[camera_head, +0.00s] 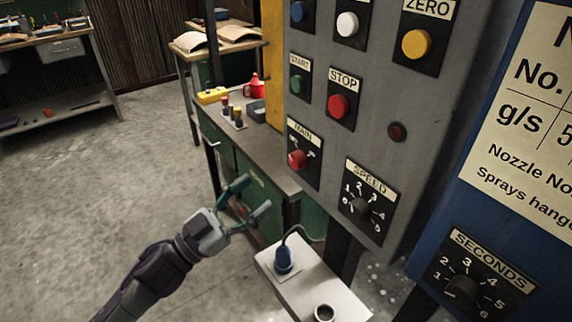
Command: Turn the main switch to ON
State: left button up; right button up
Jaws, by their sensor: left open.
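The main switch (297,159) is a red rotary knob on a black plate labelled MAIN, low on the left side of the grey control panel (385,110). Its small position marks are too blurred to read. My left gripper (254,196) is open and empty, with its two green-grey fingers spread, below and to the left of the main switch in the picture. It does not touch the knob. My right gripper does not show.
Above the main switch sit the green START button (297,84) and red STOP button (338,105). The SPEED dial (360,205) is at its lower right. A light box with a blue plug (283,260) stands below. A green cabinet (262,165) stands behind my left gripper.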

aim_at(293, 163)
pick_arm(q)
jog(key=p+x, duration=0.1)
jog(key=x, duration=0.6)
jog(key=shift+a, duration=0.15)
jog(key=shift+x, duration=0.8)
jog(key=shift+f, duration=0.1)
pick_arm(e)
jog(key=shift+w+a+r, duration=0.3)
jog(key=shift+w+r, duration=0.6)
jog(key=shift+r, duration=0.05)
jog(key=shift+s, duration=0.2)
pick_arm(q)
grip_shut()
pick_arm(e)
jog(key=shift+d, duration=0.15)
